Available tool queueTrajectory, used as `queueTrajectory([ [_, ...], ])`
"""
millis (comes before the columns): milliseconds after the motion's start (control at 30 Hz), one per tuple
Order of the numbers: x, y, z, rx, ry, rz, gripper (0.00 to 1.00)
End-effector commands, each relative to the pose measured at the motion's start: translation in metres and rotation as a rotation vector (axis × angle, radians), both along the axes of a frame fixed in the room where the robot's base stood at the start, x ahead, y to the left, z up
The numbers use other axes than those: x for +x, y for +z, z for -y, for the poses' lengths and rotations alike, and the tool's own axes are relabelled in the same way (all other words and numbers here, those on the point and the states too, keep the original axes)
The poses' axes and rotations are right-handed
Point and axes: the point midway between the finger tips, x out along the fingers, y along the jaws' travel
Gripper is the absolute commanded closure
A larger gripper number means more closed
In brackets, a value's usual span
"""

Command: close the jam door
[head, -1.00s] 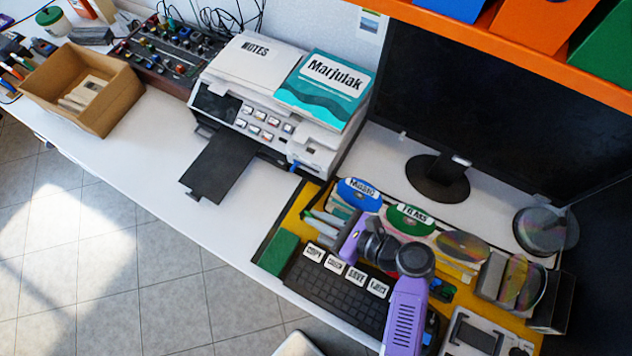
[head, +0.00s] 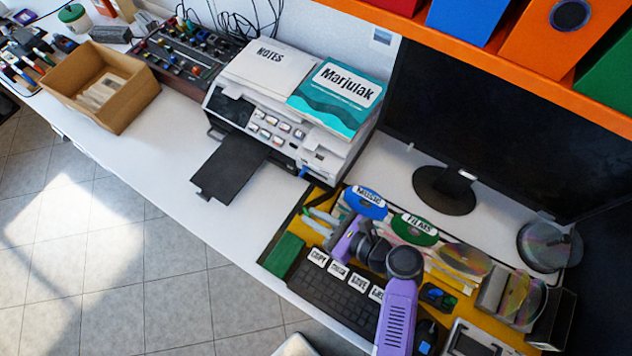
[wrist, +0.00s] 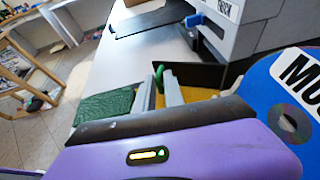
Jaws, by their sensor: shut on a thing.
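The printer (head: 285,110) stands on the white desk, and a black flap (head: 232,167) sticks out open from its front. I cannot tell whether this flap is the jam door. A blue lever (head: 303,172) shows at the printer's near corner; it also shows in the wrist view (wrist: 194,20). My gripper (wrist: 160,88) is low over the yellow tray, in front of the printer and apart from it. Its grey fingers are shut on a small green thing (wrist: 160,76), mostly hidden between them. My purple wrist hides part of the tray.
The yellow tray holds a keyboard (head: 325,290), a green block (head: 284,254) and upright discs, including a blue music disc (head: 362,202) beside my wrist. A monitor (head: 480,120) stands behind. A cardboard box (head: 130,112) is at left. The desk before the flap is clear.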

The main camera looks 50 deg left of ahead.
Motion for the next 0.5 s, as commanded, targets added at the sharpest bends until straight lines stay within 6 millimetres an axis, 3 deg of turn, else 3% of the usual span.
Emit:
queueTrajectory([
  [33, -0.018, -0.0037, -0.0038, -0.003, 0.04, -0.015, 1.0],
  [67, -0.018, -0.0038, -0.0037, -0.003, 0.04, -0.015, 0.83],
  [133, -0.018, -0.004, -0.0034, -0.003, 0.04, -0.016, 0.7],
  [500, -0.0148, -0.0042, -0.0024, -0.005, 0.034, -0.013, 0.7],
])
